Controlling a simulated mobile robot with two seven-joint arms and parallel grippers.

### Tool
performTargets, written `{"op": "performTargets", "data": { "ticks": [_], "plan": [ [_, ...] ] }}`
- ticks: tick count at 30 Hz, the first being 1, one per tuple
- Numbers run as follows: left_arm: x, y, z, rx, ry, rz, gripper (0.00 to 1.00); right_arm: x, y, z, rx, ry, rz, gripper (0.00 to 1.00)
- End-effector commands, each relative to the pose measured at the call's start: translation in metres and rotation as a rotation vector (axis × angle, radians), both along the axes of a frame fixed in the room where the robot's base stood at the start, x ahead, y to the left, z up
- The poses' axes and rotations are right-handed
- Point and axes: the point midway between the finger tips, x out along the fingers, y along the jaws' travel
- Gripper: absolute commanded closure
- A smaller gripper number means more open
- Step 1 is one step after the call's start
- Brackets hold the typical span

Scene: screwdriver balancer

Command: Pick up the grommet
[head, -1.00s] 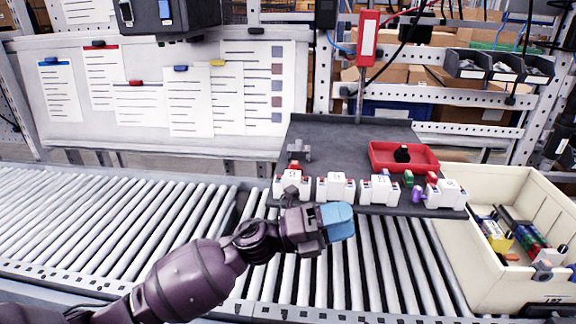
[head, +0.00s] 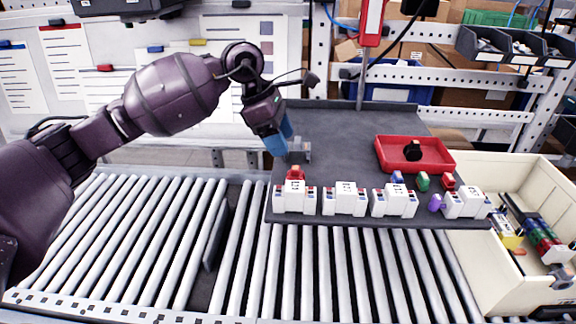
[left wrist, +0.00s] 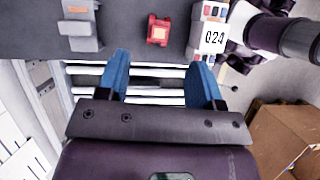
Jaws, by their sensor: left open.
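No piece is marked as the grommet, and I cannot tell for sure which one it is. A small black rounded piece (head: 413,150) sits in the red tray (head: 440,168). Small coloured pieces lie near the white blocks: red (head: 295,173), green (head: 423,183) and purple (head: 436,203). My left gripper (head: 278,141) has blue fingertips and is over the mat's left edge, beside a grey bracket (head: 299,152). In the left wrist view its fingers (left wrist: 164,82) are apart with nothing between them. The red piece (left wrist: 158,30) and the bracket (left wrist: 80,28) lie beyond the fingertips. My right gripper is out of view.
White numbered blocks (head: 345,199) stand in a row along the front of the dark mat (head: 345,128). A beige bin (head: 478,250) with parts stands at the right. Roller conveyor (head: 330,270) runs in front. The mat's middle is clear.

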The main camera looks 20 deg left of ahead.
Motion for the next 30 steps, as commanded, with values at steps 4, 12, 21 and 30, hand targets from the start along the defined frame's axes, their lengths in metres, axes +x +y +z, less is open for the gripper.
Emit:
{"op": "performTargets", "data": {
  "ticks": [4, 12, 21, 30],
  "plan": [
    [0.002, 0.005, -0.001, 0.037, -0.001, -0.001, 0.39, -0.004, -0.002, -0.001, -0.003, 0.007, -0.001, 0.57],
    [0.004, -0.01, -0.035, 0.035, 0.001, -0.001, 0.39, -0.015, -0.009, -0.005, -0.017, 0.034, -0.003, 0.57],
    [0.005, -0.019, -0.054, 0.035, -0.001, -0.002, 0.39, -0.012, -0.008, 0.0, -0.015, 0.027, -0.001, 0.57],
    [0.006, -0.036, -0.087, 0.034, 0.0, -0.001, 0.39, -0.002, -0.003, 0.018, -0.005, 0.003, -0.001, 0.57]
  ]
}}
